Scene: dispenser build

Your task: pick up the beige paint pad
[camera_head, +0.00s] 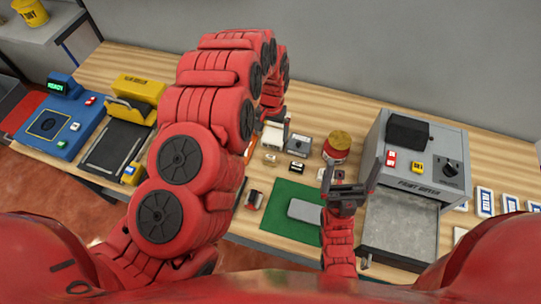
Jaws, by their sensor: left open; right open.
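No thing is clearly identifiable as the beige paint pad. A round piece with a tan top and red side (337,146) stands on the wooden table, just beyond my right gripper; I cannot tell whether it is the pad. A small beige piece (270,159) lies further left. My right gripper (350,176) is open, its two fingers apart with nothing visible between them. My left gripper (268,118) is open beside a small whitish device, partly hidden behind my own red arm.
A green mat (265,221) bears a grey block (304,211). A blue device (62,122) and a yellow-topped machine (136,90) stand left. White labelled pieces (485,201) lie far right.

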